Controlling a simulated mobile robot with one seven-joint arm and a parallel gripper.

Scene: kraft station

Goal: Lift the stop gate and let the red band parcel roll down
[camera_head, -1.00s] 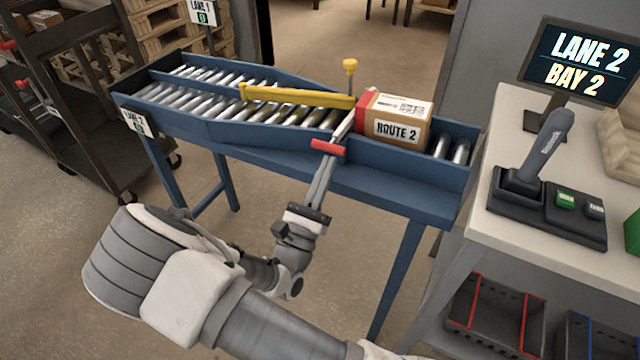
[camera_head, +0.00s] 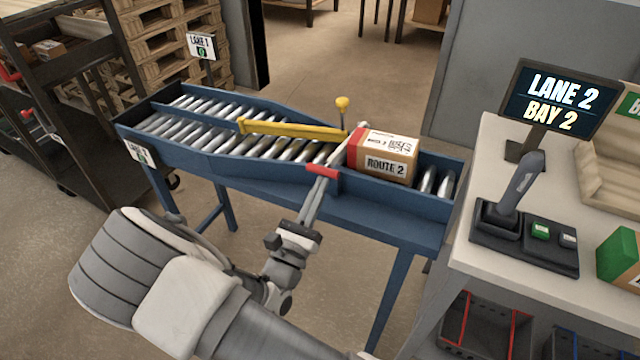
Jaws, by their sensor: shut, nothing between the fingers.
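The red band parcel (camera_head: 390,158) is a cardboard box labelled ROUTE 2, with its red band at the left end. It rests on the rollers near the right end of the blue conveyor. The stop gate (camera_head: 322,170) shows a red handle at the front rail, with a pale strip rising just left of the parcel. My gripper (camera_head: 314,187) is shut and empty, its fingertips close below the red handle. I cannot tell whether they touch it. The gate's lower part is hidden.
A yellow diverter bar (camera_head: 290,130) with a yellow knob (camera_head: 342,103) lies over the rollers left of the parcel. A white table (camera_head: 490,150) at right holds a control lever (camera_head: 520,190) and a LANE 2 BAY 2 screen (camera_head: 560,102). A dark rack stands at left.

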